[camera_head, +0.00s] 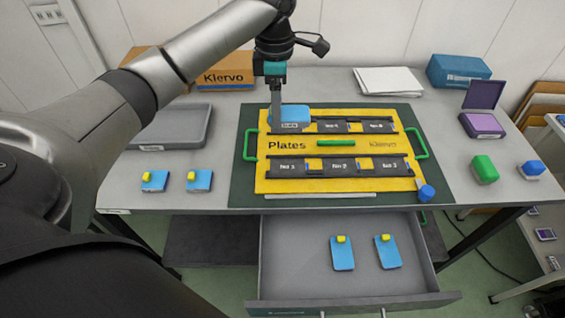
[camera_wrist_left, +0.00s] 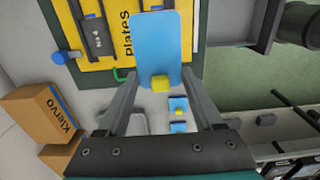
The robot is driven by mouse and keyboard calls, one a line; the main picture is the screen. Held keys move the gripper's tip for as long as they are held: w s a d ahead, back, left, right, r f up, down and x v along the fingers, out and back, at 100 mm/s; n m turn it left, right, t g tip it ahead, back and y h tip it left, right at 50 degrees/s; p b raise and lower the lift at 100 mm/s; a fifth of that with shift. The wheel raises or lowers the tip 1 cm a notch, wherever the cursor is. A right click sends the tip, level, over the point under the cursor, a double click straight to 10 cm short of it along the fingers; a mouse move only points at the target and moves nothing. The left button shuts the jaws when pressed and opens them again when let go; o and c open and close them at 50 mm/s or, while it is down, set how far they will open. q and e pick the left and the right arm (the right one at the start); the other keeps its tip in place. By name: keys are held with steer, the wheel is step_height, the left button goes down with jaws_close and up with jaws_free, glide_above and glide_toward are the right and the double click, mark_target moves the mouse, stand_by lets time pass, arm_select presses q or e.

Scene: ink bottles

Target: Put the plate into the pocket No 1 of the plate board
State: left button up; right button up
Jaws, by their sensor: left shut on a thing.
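I cannot tell whether the plate touches the board. The front row has three dark pockets; its left one (camera_head: 287,173) is uncovered and seems labelled No 1. My right gripper is not in view.
Two blue plates (camera_head: 155,182) (camera_head: 200,182) lie on the table at left, and two more (camera_head: 342,255) (camera_head: 387,254) in the open drawer (camera_head: 300,285). A grey tray (camera_head: 170,142) and Klervo box (camera_head: 228,72) are behind.

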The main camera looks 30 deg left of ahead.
arm_select(q)
steer(key=b, duration=0.3)
glide_above(278, 167)
step_height(278, 167, down, 12)
steer(key=shift+f, duration=0.1)
steer(key=shift+f+b, duration=0.35)
steer(key=shift+f, duration=2.05)
steer(key=o, duration=1.4)
steer(key=shift+r, duration=0.1)
step_height(278, 167, up, 12)
steer(key=p, duration=0.3)
